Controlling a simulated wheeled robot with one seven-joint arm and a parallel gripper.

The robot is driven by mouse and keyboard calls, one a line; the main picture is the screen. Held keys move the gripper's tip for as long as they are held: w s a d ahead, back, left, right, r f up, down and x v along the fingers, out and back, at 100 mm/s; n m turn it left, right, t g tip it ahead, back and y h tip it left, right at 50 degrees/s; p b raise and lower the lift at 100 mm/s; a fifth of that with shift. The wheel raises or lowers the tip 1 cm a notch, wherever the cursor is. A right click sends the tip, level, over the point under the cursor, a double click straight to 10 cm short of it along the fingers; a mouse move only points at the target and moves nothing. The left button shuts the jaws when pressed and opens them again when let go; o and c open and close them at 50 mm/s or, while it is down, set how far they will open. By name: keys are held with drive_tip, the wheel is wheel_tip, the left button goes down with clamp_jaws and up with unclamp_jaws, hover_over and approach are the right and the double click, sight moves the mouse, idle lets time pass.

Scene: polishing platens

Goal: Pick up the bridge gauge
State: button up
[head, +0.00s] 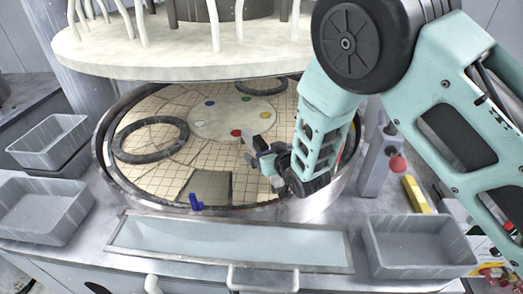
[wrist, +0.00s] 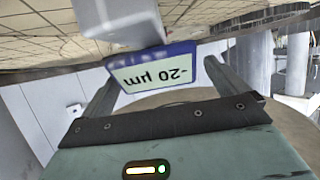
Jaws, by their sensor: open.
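The bridge gauge (wrist: 122,22) shows close up in the wrist view as a pale grey body with a blue-framed display (wrist: 158,72). The display reads "-20 µm" upside down. My gripper (head: 262,160) is open, its fingers apart on either side of the display in the wrist view. Gaps show between display and fingers, and I see no firm contact. In the head view my gripper is low over the right part of the tiled platen (head: 165,105). There the gauge is largely hidden or hard to tell from my fingers.
Dark rings (head: 150,140) lie on the platen. A dark square patch and a small blue piece (head: 196,203) are at its front. The pale upper plate (head: 160,62) hangs above. Grey bins (head: 45,205) stand left, another (head: 420,245) front right, around a shallow trough (head: 230,243).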

sight(265, 149)
drive_tip(key=p+x, duration=0.2)
drive_tip(key=x, duration=0.1)
drive_tip(key=shift+w+r, duration=0.1)
drive_tip(key=shift+r, duration=0.15)
drive_tip(key=shift+w+a+f, duration=0.15)
drive_tip(key=shift+w+f, duration=0.15)
drive_tip(key=shift+r, duration=0.1)
drive_tip(key=c, duration=1.6)
